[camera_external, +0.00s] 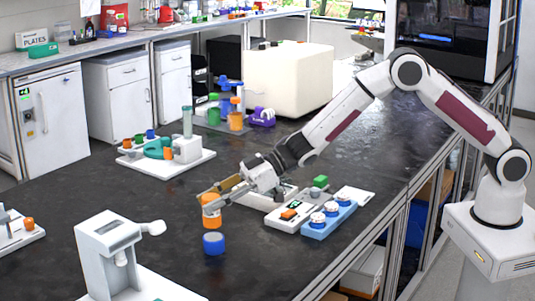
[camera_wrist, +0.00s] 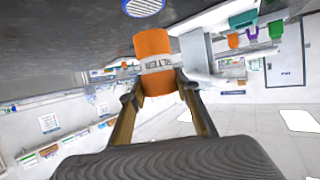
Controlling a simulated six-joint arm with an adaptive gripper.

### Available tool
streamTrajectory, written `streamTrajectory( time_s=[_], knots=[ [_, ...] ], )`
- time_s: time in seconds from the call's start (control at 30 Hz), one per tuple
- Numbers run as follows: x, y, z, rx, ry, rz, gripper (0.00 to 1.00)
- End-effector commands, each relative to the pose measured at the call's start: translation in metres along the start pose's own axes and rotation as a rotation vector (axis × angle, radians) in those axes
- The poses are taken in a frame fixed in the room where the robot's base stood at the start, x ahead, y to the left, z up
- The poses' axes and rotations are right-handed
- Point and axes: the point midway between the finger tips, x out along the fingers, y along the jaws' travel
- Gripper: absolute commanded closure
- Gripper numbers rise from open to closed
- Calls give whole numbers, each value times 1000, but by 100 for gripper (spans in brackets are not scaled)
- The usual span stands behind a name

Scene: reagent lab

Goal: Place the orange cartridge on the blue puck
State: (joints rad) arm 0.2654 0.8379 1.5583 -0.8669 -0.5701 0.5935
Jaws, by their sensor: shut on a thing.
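The orange cartridge (camera_external: 211,219) has a white label band around its middle. My gripper (camera_external: 213,203) is shut on it and holds it above the bench. In the wrist view the cartridge (camera_wrist: 153,44) sits between the two fingertips (camera_wrist: 157,90), with part of the label's lettering showing. The blue puck (camera_external: 213,246) stands on the dark bench just below the cartridge in the external view, with a small gap between them in the picture. The puck's grooved face (camera_wrist: 144,7) shows at the top edge of the wrist view, apart from the cartridge.
A white dispenser-like device (camera_external: 108,250) stands at the front left. A white rack with coloured parts (camera_external: 170,164) stands behind. Bare dark bench (camera_external: 270,265) surrounds the puck.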

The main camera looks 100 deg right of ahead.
Motion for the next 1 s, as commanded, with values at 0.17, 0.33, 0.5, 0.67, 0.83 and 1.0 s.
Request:
streamTrajectory(
  time_s=[0.17, 0.33, 0.5, 0.67, 0.83, 1.0],
  knots=[
    [6, 0, 16, 1, -3, 0, 92],
    [12, 0, 30, 0, -1, 0, 92],
    [14, 0, 33, 0, 0, 1, 92],
    [13, 0, 32, 0, 0, 1, 92],
    [14, 0, 35, 0, 0, 0, 92],
    [14, 0, 36, 0, -1, 0, 52]
  ],
)
